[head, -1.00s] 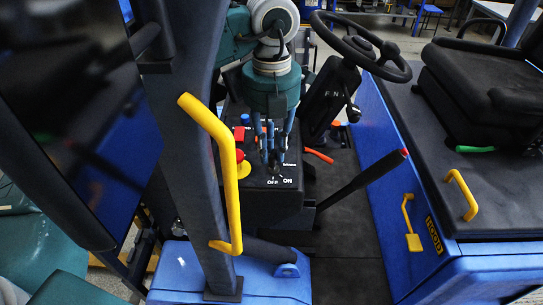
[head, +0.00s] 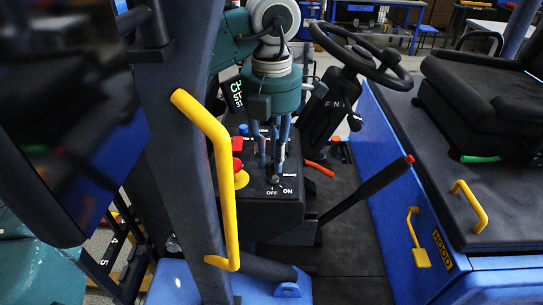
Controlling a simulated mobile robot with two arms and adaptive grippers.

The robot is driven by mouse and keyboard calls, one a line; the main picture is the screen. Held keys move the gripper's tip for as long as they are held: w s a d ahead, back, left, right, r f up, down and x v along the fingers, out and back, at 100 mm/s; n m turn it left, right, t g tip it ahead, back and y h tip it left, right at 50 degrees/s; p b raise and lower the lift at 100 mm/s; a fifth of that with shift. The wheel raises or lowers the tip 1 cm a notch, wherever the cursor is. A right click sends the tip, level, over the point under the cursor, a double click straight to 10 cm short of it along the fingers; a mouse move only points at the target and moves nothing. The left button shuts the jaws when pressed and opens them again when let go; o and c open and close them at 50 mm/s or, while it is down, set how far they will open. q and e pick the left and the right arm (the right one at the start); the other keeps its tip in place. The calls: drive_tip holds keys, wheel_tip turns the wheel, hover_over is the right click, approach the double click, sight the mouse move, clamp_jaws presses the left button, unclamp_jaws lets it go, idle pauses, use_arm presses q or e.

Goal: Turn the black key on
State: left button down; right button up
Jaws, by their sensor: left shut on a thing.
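The black key (head: 275,180) stands on the top of a dark control box (head: 262,213), by white OFF and ON labels. It is small, and the fingers partly hide it, so I cannot tell exactly which label it points to. My left gripper (head: 274,170) points down from above with blue fingers under a green wrist, and is shut on the key. My right gripper is not in view.
A yellow handrail (head: 228,190) on a dark post stands left of the box. Red and yellow controls (head: 239,175) sit beside the fingers. A steering wheel (head: 358,50) is behind, and a red-tipped lever (head: 370,190) rises at right.

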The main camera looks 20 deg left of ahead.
sight(272, 160)
use_arm(q)
drive_tip(key=shift+r, duration=0.1)
drive_tip(key=c, duration=1.6)
unclamp_jaws()
drive_tip(key=shift+o, duration=0.2)
wheel_tip(272, 160, up, 12)
